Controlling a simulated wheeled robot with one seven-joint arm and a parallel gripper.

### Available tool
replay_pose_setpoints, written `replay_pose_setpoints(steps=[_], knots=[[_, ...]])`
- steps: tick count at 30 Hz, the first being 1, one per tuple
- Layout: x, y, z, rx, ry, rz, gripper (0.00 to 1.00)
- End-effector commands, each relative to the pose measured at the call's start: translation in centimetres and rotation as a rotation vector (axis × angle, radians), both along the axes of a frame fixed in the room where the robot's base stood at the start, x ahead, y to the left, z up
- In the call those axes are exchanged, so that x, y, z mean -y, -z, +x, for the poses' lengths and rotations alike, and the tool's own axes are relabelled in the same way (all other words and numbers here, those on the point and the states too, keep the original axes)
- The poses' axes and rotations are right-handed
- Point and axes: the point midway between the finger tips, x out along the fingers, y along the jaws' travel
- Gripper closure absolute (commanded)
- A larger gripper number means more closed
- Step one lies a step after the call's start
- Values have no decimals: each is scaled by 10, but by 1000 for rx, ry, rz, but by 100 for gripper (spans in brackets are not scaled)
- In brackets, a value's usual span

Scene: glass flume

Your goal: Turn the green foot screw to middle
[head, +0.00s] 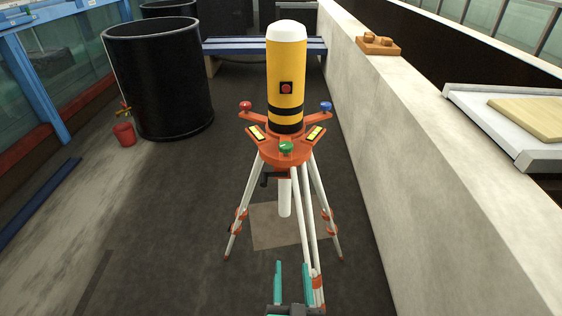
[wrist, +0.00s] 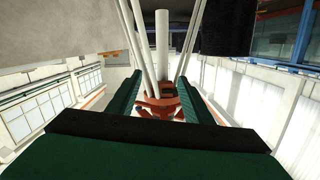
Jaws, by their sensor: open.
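The green foot screw (head: 286,147) sits at the front of the orange tripod head (head: 285,158), under a yellow cylinder (head: 286,75) with a white cap and black bands. A red screw (head: 245,105) is at the left arm of the head and a blue screw (head: 326,106) at the right. My gripper (head: 292,270) is open and empty, low in front of the tripod and well below the green screw. In the wrist view my open gripper (wrist: 158,100) points toward the white tripod legs and the orange head (wrist: 160,103); the green screw cannot be made out there.
White tripod legs (head: 240,215) spread to the floor below the head. A concrete wall (head: 400,130) runs along the right. A black barrel (head: 160,80) and a red bucket (head: 124,134) stand at the left. The floor left of the tripod is clear.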

Motion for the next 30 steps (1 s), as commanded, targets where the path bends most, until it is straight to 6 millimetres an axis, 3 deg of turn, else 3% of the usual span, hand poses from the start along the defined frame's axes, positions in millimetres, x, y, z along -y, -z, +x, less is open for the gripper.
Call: replay_pose_setpoints(steps=[1, 6, 15, 21, 24, 30], knots=[[2, -16, 16, 20, -9, 1, 54], [5, -61, 57, 50, -56, 2, 54], [4, -156, 109, 106, -162, -41, 54], [2, -217, 125, 136, -231, -95, 54], [0, -237, 128, 144, -257, -120, 54], [-2, -256, 131, 149, -282, -146, 54]])
